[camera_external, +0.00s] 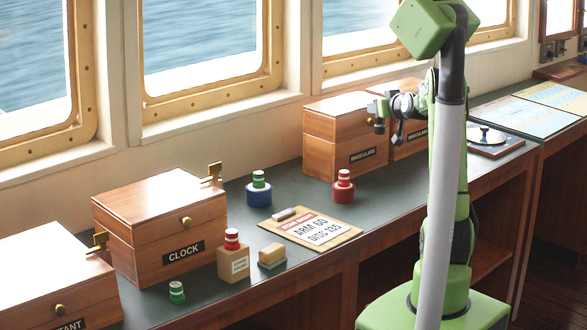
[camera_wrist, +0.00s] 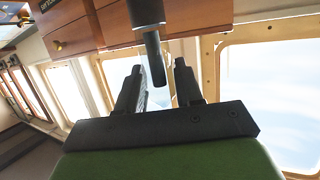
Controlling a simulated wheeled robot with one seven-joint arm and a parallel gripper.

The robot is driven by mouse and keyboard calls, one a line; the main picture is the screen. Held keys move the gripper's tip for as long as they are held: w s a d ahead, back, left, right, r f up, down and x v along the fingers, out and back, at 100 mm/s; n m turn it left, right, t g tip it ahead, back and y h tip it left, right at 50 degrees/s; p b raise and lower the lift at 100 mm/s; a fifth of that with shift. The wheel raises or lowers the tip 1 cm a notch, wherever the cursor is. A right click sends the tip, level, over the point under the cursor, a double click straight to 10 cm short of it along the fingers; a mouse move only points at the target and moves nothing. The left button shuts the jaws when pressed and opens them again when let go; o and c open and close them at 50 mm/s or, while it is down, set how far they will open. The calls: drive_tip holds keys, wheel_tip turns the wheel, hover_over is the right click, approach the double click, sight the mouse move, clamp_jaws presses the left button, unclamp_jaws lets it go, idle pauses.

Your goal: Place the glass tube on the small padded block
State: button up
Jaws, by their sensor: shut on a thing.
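My gripper (camera_external: 380,115) is raised in front of the wooden box at the back right. In the wrist view my gripper (camera_wrist: 160,82) has its two black fingers on either side of a dark, stepped tube (camera_wrist: 154,58), which I take as the glass tube. In the outside view a dark piece (camera_external: 397,133) hangs by the gripper, too small to make out. The small padded block (camera_external: 272,256), tan above a grey-green band, stands near the counter's front edge, apart from the gripper.
A clipboard (camera_external: 312,232) lies right of the block. A labelled wooden block (camera_external: 233,264) with a red-and-white top stands left of it. The CLOCK box (camera_external: 160,225) is behind left.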

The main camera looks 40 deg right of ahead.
drive_tip(key=shift+r, duration=0.95)
drive_tip(key=shift+w+a+r, duration=0.1)
drive_tip(key=shift+a+r, duration=0.1)
drive_tip(key=shift+r, duration=0.05)
drive_tip(key=w+a+f+n+t+y, duration=0.1)
drive_tip(key=w+a+n+y, duration=0.15)
drive_tip(key=a, duration=0.45)
drive_tip(key=w+a+f+n+y, duration=0.1)
drive_tip(key=a+f+n+y, duration=0.1)
drive_tip(key=a+y, duration=0.35)
drive_tip(key=n+g+y+b, duration=0.1)
drive_tip(key=n+g+y, duration=1.1)
drive_tip(key=n, duration=0.4)
hover_over(271, 251)
wheel_tip(271, 251, down, 12)
drive_tip(key=shift+w, duration=0.1)
